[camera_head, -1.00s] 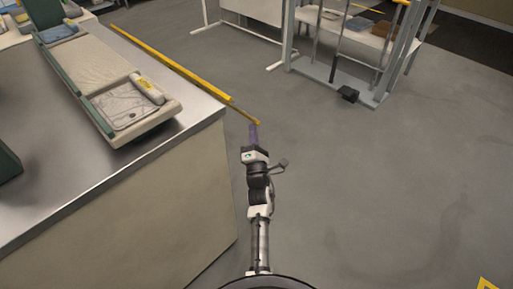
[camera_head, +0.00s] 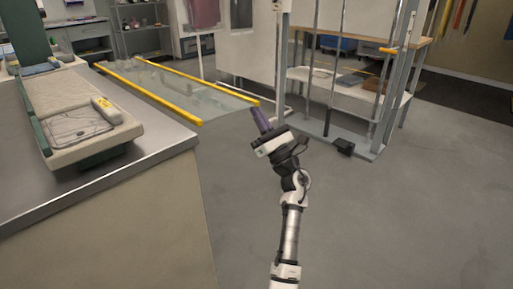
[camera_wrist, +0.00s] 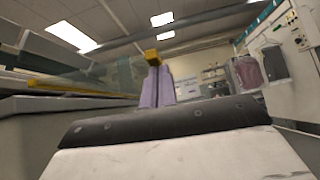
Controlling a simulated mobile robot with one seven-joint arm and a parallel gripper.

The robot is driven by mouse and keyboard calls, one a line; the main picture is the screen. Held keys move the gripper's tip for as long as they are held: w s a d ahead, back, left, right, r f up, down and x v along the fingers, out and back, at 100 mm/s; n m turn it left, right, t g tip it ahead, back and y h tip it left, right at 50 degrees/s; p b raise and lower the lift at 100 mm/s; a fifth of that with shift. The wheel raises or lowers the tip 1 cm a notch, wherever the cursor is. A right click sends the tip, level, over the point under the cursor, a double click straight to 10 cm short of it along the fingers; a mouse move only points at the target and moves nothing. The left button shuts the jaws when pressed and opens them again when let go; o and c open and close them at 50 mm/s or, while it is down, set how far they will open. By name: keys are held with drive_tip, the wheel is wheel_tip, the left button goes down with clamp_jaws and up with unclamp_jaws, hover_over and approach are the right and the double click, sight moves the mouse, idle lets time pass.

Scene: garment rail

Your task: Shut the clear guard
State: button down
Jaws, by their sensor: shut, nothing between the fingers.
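The clear guard (camera_head: 180,88) is a transparent panel with a yellow bar along each long side, reaching out from the edge of the metal-topped counter. One bar runs along the counter edge; the outer bar (camera_head: 210,86) stands away from it over the floor. My gripper (camera_head: 258,112), with purple fingers, is shut and empty right at the near end of the outer bar. In the wrist view the fingertips (camera_wrist: 157,72) meet the yellow bar end (camera_wrist: 152,57) from below; they appear to touch it. The panel shows faintly at left there.
A long padded board (camera_head: 75,110) with a green frame lies on the counter (camera_head: 130,146) at left. A metal rail frame (camera_head: 330,130) stands beyond my gripper at right, with a table behind it.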

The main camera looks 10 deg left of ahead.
sight(257, 102)
drive_tip(key=r+n+g+y+b, duration=0.1)
drive_tip(key=r+n+g, duration=0.1)
drive_tip(key=n+g, duration=0.1)
drive_tip(key=r+n+g+y+b, duration=0.2)
drive_tip(key=r+n+g, duration=0.1)
drive_tip(key=n, duration=0.1)
drive_tip(key=r+n+g+y+b, duration=0.1)
drive_tip(key=r+n+g+b, duration=0.1)
drive_tip(key=r+n+g, duration=0.1)
drive_tip(key=shift+s+a+n+g+y, duration=0.15)
drive_tip(key=shift+s+n+g+y, duration=0.15)
drive_tip(key=shift+n+g, duration=0.15)
drive_tip(key=s+a+r+n+g+h+p, duration=0.4)
drive_tip(key=s+a+r+n+g+h, duration=0.3)
drive_tip(key=s+a+r+n+g, duration=0.3)
drive_tip(key=shift+s+a+r+n+p, duration=0.5)
drive_tip(key=shift+s+r+n, duration=1.75)
drive_tip(key=shift+n, duration=1.6)
drive_tip(key=shift+w+a+r, duration=0.1)
drive_tip(key=shift+w+r, duration=0.05)
